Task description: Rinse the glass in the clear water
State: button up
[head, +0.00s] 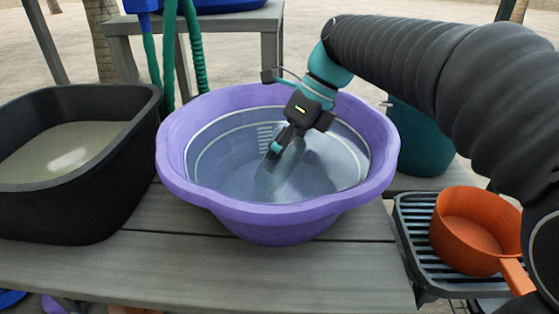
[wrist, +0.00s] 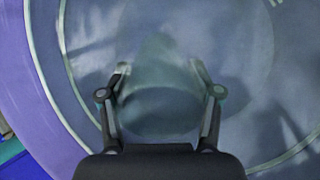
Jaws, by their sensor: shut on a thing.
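A purple basin (head: 275,216) stands on the grey wooden table and holds clear water (head: 325,165). My gripper (head: 273,150) reaches down into the basin and is shut on the glass (head: 285,172). The glass is see-through and tilted, with its lower part in or at the water. In the wrist view the glass (wrist: 158,108) shows faintly between the two fingers of my gripper (wrist: 160,92). Its exact outline is hard to make out there.
A black tub (head: 75,215) of cloudy liquid (head: 55,150) stands at the left. An orange pan (head: 468,232) sits on a black slatted rack (head: 420,245) at the right. A teal container (head: 425,140) stands behind the basin at the right. The table front (head: 230,280) is clear.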

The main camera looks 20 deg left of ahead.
notch_tip(320, 180, up, 18)
dwell(1.6)
jog(key=shift+r, duration=0.1)
dwell(0.9)
